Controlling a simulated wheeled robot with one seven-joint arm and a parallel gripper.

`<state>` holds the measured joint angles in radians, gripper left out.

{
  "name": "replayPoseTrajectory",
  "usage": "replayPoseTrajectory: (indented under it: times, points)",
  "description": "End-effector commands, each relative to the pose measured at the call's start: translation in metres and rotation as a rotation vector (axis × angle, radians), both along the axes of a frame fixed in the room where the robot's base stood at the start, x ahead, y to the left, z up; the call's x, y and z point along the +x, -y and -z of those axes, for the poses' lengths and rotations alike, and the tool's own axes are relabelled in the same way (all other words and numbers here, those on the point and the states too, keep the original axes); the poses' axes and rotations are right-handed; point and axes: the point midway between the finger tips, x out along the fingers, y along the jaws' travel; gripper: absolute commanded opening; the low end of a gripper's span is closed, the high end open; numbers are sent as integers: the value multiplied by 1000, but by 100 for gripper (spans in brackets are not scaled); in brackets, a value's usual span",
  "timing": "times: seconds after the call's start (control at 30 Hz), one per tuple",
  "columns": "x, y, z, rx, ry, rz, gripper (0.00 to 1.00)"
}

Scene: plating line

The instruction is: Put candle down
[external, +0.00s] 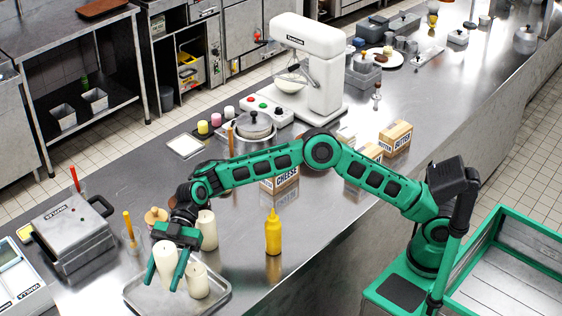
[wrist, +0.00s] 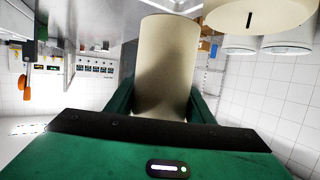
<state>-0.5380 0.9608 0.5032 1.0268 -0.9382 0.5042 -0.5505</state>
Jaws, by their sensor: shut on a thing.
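My gripper (external: 166,274) points down at the front left of the counter, its two green fingers shut on a cream candle (external: 165,257). The held candle looks upright, over or on a metal tray (external: 221,298); I cannot tell whether its base touches. In the wrist view the same candle (wrist: 167,65) fills the gap between the fingers. A second, shorter cream candle (external: 198,281) stands on the tray just right of the fingers. A third candle (external: 208,230) stands behind, at the tray's far side. One candle end with a dark wick (wrist: 247,14) shows at the wrist view's upper right.
A yellow bottle (external: 273,234) stands right of the tray. A grey press-like appliance (external: 68,236) stands to the left, with a glass holding a yellow-handled tool (external: 130,236) beside it.

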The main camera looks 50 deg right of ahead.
Motion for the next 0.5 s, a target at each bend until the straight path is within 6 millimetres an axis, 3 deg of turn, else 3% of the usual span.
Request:
replayPoseTrajectory:
  times: [0.27,0.5]
  points:
    - [53,14,32,2,-1,3,14]
    - [73,20,44,1,0,0,14]
